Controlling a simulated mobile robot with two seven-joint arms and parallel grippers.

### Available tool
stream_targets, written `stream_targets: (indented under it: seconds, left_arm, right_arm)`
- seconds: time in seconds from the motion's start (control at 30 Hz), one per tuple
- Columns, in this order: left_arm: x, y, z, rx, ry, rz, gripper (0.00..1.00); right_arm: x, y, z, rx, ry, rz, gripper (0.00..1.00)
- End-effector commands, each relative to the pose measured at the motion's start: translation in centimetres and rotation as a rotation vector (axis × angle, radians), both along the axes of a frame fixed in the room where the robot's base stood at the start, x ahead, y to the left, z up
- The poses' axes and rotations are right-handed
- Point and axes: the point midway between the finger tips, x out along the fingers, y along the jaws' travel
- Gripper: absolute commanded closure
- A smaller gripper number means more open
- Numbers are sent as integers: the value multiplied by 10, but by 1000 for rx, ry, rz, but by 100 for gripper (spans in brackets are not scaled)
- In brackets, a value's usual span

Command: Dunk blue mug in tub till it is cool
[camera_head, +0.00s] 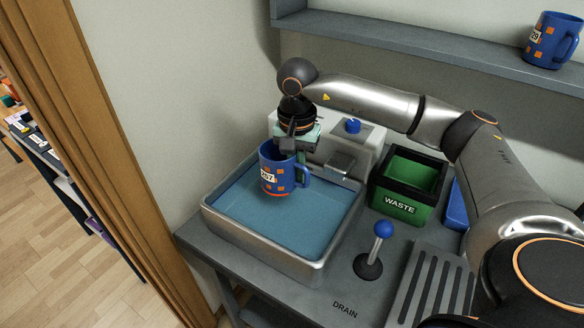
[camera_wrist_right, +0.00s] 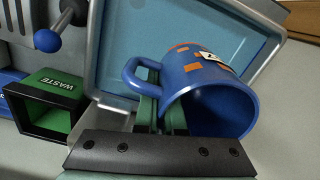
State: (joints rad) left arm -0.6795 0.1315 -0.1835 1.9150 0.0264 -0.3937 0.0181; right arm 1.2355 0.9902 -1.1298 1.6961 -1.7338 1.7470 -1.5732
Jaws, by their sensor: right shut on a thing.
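A blue mug (camera_head: 277,176) with orange squares and a white number label is above the tub (camera_head: 218,229), which holds blue water (camera_head: 290,222). I cannot tell whether its base touches the water. My right gripper (camera_head: 296,153) is shut on the mug at its handle side. In the right wrist view the mug (camera_wrist_right: 205,90) shows its open rim toward the camera, and the green fingers of the right gripper (camera_wrist_right: 160,113) are at the handle and wall. My left gripper is not in view.
A lever with a blue knob (camera_head: 383,230) stands by the DRAIN label right of the tub. A green and black WASTE bin (camera_head: 403,203) is behind it. Another blue mug (camera_head: 552,42) sits on the shelf (camera_head: 400,38) at upper right. A slotted grey rack (camera_head: 432,288) lies at front right.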

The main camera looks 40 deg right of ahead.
Motion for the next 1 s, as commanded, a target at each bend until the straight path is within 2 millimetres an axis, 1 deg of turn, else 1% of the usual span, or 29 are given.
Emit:
stream_targets:
  seconds: [0.03,0.37,1.0]
  left_arm:
    - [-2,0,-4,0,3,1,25]
    - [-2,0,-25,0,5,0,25]
    - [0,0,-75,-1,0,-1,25]
  right_arm:
    - [0,0,-4,0,-1,0,100]
    - [0,0,-35,0,0,0,100]
    - [0,0,-99,1,-2,1,100]
